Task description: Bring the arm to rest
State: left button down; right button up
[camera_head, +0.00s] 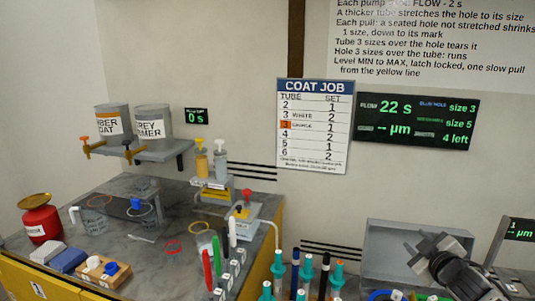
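My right arm comes in at the lower right, and its grey gripper (422,251) is raised in front of a grey open bin (385,240). Its fingers point up and to the left, and I see nothing held in them. My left gripper and arm are out of the picture.
Several teal-topped tubes (307,268) and pens stand at the bottom middle, left of my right arm. A marble counter (140,262) carries a red canister (41,220), a pump station (242,218), clear beakers and coloured rings. Two paint cans (152,121) sit on a wall shelf.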

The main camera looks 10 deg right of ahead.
jog(key=s+a+f+g+y, duration=0.1)
jog(key=s+a+f+y, duration=0.1)
jog(key=s+a+f, duration=0.55)
jog(key=s+a+f+g+y, duration=0.2)
jog(key=s+a+f, duration=0.2)
jog(key=a+f, duration=0.5)
jog(key=s+a+f+m+g+y, duration=0.1)
jog(key=s+a+f+m+y, duration=0.1)
jog(key=s+a, duration=1.2)
jog(key=shift+a+f+m+g, duration=0.3)
jog(key=shift+a+f+m, duration=0.05)
jog(key=shift+a+m, duration=0.6)
